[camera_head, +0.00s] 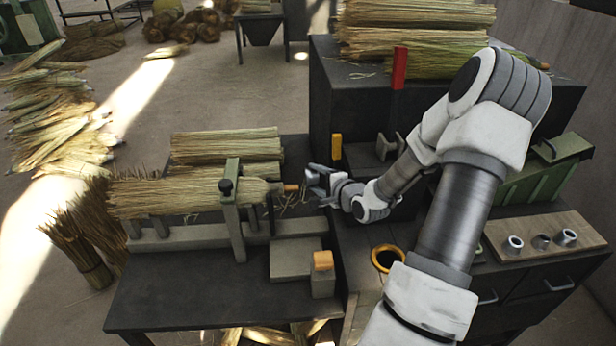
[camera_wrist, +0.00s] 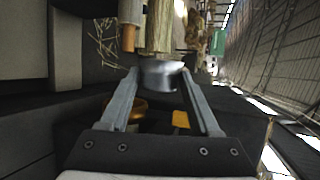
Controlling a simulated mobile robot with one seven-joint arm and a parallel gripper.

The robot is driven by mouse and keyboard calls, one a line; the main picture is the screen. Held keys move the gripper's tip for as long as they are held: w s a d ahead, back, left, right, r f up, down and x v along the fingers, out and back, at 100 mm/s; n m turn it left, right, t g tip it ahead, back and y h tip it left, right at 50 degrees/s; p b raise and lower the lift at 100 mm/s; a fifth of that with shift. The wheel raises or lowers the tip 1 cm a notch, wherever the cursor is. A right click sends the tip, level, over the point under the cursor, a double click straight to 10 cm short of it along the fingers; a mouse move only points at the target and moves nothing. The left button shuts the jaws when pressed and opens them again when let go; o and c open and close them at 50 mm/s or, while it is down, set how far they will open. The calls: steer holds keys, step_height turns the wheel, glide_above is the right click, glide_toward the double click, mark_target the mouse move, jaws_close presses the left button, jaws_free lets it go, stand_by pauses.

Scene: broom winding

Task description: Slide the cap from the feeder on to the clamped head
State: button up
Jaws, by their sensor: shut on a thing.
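My gripper (camera_head: 314,181) is shut on a grey metal cap (camera_wrist: 160,74). The cap sits between the two fingertips (camera_wrist: 159,82) in the wrist view. The clamped head (camera_head: 165,196) is a straw bundle lying sideways in the upright clamp (camera_head: 232,210), and its narrowed end points toward my gripper. In the wrist view the straw end (camera_wrist: 165,28) lies just beyond the cap, roughly in line with it. I cannot tell whether they touch. An orange-brown rod (camera_wrist: 128,38) shows beside the straw end. I cannot clearly tell which thing is the feeder.
Several metal cups (camera_head: 541,241) stand on a wooden board (camera_head: 500,228) at the right. A yellow ring (camera_head: 386,258) lies below my arm. A grey block with an orange top (camera_head: 323,262) stands in front of the clamp. A red upright (camera_head: 399,68) rises behind my gripper.

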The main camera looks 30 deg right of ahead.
mark_target(285, 190)
steer(key=shift+f, duration=0.1)
steer(key=shift+w+d+f+b, duration=0.9)
steer(key=shift+w+f+b, duration=2.05)
steer(key=shift+f+b, duration=1.65)
steer(key=shift+w+a+r+b, duration=0.1)
steer(key=shift+w+a+b, duration=0.3)
steer(key=shift+a, duration=0.7)
steer(key=shift+w+a+r+b, duration=0.1)
steer(key=shift+w+a+b, duration=0.1)
steer(key=shift+w+a, duration=0.7)
steer(key=shift+w+a+b, duration=0.25)
steer(key=shift+a+b, duration=0.05)
steer(key=shift+a, duration=1)
steer(key=o, duration=1.4)
steer(key=shift+c, duration=0.2)
